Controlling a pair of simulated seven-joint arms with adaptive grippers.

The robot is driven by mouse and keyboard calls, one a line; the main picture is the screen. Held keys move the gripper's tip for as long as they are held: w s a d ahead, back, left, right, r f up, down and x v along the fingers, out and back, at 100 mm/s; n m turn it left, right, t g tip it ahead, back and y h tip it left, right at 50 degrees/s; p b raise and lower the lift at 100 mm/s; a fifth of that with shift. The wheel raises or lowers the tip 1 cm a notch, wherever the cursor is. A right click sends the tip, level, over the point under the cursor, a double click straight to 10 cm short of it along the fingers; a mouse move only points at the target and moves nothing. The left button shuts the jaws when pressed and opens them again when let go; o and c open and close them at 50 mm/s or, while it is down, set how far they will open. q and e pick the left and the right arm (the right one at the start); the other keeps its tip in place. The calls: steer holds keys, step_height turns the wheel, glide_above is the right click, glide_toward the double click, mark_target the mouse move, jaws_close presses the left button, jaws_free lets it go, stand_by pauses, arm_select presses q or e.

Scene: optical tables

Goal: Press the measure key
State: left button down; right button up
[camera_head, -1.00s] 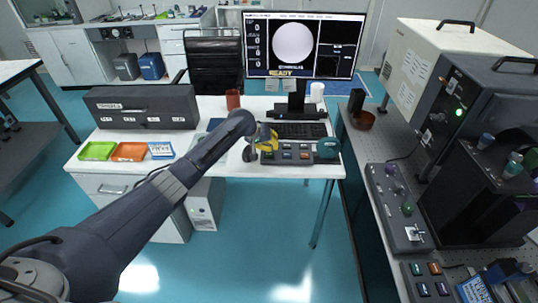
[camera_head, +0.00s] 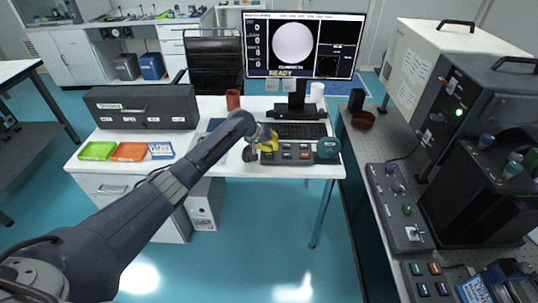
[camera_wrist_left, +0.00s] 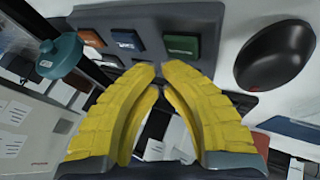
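A dark key panel (camera_head: 287,158) lies at the front edge of the white desk, with several coloured keys. In the left wrist view the panel (camera_wrist_left: 150,20) shows an orange key (camera_wrist_left: 88,37), a blue key (camera_wrist_left: 125,40) and a green key (camera_wrist_left: 181,46). Their labels are too small to read, so I cannot tell which is the measure key. My left gripper (camera_head: 267,143), with yellow fingers, is over the panel's left end. In the left wrist view its fingertips (camera_wrist_left: 159,68) nearly meet, empty, close below the green key. Contact cannot be told. My right gripper is out of view.
A teal round object (camera_head: 328,148) stands at the panel's right end. A keyboard (camera_head: 300,131) and a monitor (camera_head: 303,45) reading READY are behind it. A dark rounded mouse-like object (camera_wrist_left: 275,55) lies beside the panel. Colored trays (camera_head: 130,152) are on the left.

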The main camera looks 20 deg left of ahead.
mark_target(272, 152)
arm_select(q)
steer(key=shift+f, duration=0.8)
stand_by(0.9)
steer(key=shift+r, duration=0.9)
steer(key=shift+r, duration=2.5)
